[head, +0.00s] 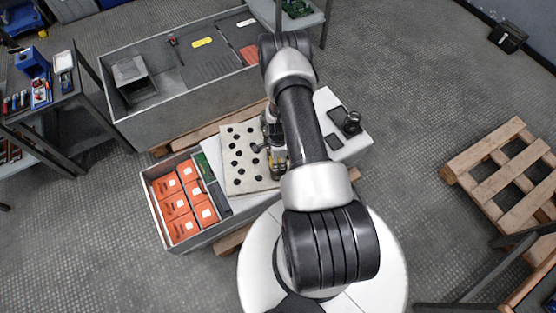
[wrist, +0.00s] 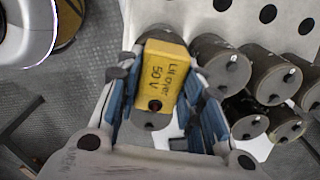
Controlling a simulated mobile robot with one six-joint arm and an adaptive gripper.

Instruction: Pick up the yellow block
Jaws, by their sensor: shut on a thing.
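The yellow block (wrist: 166,66) with dark lettering, partly readable as "50 V", sits between the two blue-padded fingers of my gripper (wrist: 163,90) in the wrist view. The fingers are shut on its sides. Several grey cylinders (wrist: 254,72) with dark terminals stand close to its right, and part of another grey cylinder shows below it. I cannot tell whether the block is clear of what lies under it. In the head view my gripper (head: 275,152) is at the right edge of a pale panel with black holes (head: 232,168), and my arm partly hides the spot.
An open grey drawer (head: 150,197) with several orange boxes (head: 180,228) is left of the panel. A black device (head: 350,122) lies on the white top at right. A large grey bin (head: 190,115) stands behind. A wooden pallet (head: 487,188) is on the floor at right.

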